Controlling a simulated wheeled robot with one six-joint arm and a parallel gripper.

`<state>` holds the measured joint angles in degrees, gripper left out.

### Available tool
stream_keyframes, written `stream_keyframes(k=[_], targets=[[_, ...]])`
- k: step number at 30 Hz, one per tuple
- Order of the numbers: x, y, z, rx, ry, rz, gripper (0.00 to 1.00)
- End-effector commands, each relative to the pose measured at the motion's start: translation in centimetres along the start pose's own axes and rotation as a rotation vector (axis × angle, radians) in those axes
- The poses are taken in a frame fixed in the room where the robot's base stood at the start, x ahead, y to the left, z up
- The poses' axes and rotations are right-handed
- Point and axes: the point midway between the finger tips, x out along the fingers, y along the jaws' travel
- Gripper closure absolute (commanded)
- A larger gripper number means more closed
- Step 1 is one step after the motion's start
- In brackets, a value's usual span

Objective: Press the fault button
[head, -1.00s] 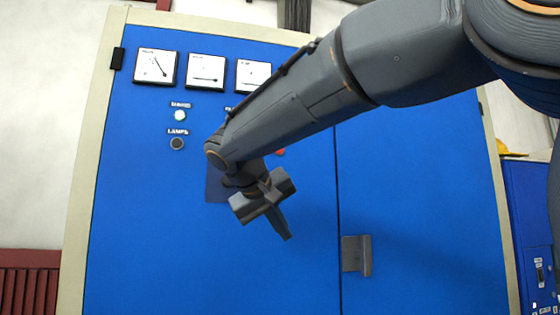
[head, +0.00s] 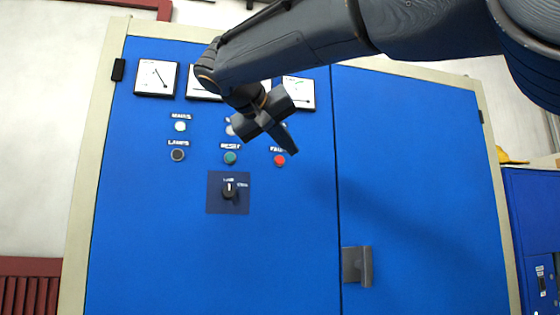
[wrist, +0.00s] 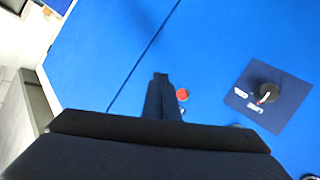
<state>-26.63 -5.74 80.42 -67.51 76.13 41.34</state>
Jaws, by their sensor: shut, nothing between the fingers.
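The red button (head: 279,160) sits on the blue cabinet door at the right end of the lower button row. The label above it is partly readable and starts with "F". My gripper (head: 293,150) is shut and empty, its fingers pointing down and right, just above and right of the red button in the head view. In the wrist view the red button (wrist: 182,94) lies just right of the shut fingertips (wrist: 160,76). I cannot tell the gap between the fingers and the panel.
A green reset button (head: 230,158), a black lamps button (head: 178,155) and a rotary switch (head: 229,190) share the door. A lit mains lamp (head: 180,126) and gauges (head: 156,78) are above. A door handle (head: 356,266) projects at lower right.

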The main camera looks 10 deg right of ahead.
Motion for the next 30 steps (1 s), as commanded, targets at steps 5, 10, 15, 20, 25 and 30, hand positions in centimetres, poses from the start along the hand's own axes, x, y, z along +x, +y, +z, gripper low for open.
stream_keyframes(k=[5, 10, 15, 20, 25, 30], targets=[[1.0, -0.7, -0.9, -0.001, -0.001, 0.000, 1.00], [2.5, -1.8, -2.1, -0.003, -0.002, 0.001, 1.00], [4.1, -2.9, -3.1, -0.001, -0.002, 0.001, 1.00], [5.2, -3.8, -3.9, -0.001, -0.001, 0.000, 1.00], [5.9, -4.2, -4.3, 0.000, 0.000, 0.000, 1.00], [6.0, -4.4, -4.4, 0.000, 0.000, 0.000, 1.00]])
